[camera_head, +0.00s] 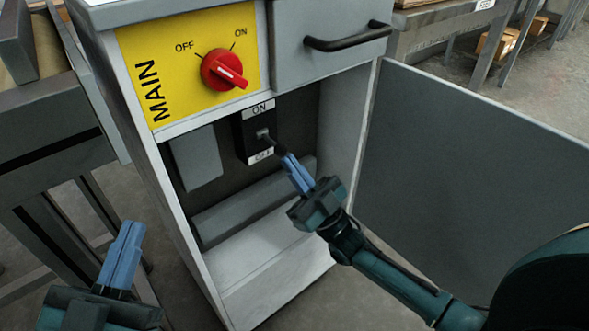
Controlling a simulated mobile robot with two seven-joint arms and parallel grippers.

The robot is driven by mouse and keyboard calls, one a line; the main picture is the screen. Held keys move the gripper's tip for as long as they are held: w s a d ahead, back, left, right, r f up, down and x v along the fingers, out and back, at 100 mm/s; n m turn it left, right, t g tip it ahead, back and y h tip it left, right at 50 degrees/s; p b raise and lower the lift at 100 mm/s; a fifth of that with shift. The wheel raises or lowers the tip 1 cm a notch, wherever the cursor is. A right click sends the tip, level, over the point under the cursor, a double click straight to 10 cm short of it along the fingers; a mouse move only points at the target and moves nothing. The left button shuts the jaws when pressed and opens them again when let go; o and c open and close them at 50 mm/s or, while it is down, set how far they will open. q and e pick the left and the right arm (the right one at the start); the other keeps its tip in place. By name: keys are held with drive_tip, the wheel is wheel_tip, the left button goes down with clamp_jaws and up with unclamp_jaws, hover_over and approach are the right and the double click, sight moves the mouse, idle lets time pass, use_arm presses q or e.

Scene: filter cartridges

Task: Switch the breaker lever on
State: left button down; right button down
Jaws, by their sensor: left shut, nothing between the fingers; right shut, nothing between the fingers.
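The breaker (242,137) is a dark block inside the open cabinet, with an ON label (259,109) above and an OFF label (260,155) below. Its lever (269,137) sticks out and slants down to the right in the picture, ending in a dark tip. My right gripper (284,157) is shut and empty, its blue fingertips at or just below the lever tip. I cannot tell whether they touch. My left gripper (133,226) is shut and empty, low at the left, outside the cabinet and away from the breaker.
A yellow MAIN panel (145,45) with a red rotary knob (221,70) sits above the opening. A grey drawer with a black handle (348,38) is beside it. The cabinet door (460,150) stands open at right. A grey bench (50,120) stands at left.

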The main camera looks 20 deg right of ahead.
use_arm(q)
drive_tip(key=shift+r, duration=0.15)
